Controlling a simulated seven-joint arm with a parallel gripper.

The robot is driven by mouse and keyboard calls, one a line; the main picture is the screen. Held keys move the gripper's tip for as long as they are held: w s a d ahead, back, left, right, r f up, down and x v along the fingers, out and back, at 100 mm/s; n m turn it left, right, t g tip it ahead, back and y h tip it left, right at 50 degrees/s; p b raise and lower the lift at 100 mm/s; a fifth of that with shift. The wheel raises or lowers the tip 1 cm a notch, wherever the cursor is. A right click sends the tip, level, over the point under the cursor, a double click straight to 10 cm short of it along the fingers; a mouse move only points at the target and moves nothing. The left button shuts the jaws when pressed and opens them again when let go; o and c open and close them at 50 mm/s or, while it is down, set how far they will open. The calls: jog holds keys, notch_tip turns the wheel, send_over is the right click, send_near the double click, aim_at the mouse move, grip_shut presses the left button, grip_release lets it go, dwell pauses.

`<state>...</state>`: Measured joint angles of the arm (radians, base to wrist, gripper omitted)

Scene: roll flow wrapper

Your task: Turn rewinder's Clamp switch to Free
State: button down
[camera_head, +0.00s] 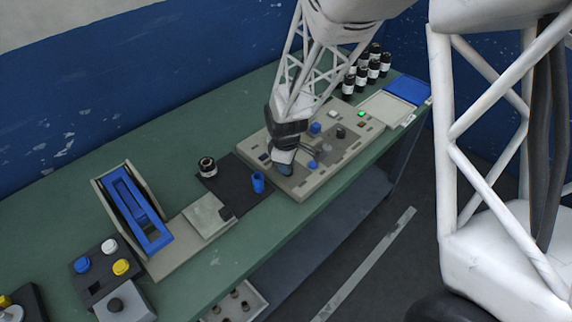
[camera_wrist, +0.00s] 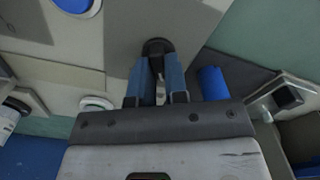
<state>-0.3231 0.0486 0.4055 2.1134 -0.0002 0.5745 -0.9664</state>
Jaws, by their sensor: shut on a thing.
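The beige control panel (camera_head: 352,158), with its knobs and buttons, lies on the green table. My gripper (camera_head: 285,168) is down at the panel's near left end. In the wrist view, the two blue fingers of my gripper (camera_wrist: 157,66) are shut on a dark round knob (camera_wrist: 157,46), one on each side of a narrow grip. The knob is seated on the panel (camera_wrist: 125,35). No label is readable, so I cannot tell its name or setting. In the head view my gripper hides this knob.
Blue knobs (camera_head: 315,127) and a black knob (camera_head: 340,132) stand up from the panel. A blue cylinder (camera_head: 258,182) sits on a dark mat (camera_head: 232,181) left of it. Dark bottles (camera_head: 348,86) stand behind. A blue-framed device (camera_head: 133,210) is farther left.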

dwell(0.3)
jog(key=c, duration=1.1)
grip_release()
jog(key=shift+c, duration=0.2)
jog(key=shift+r, duration=0.15)
jog(key=shift+r, duration=3.8)
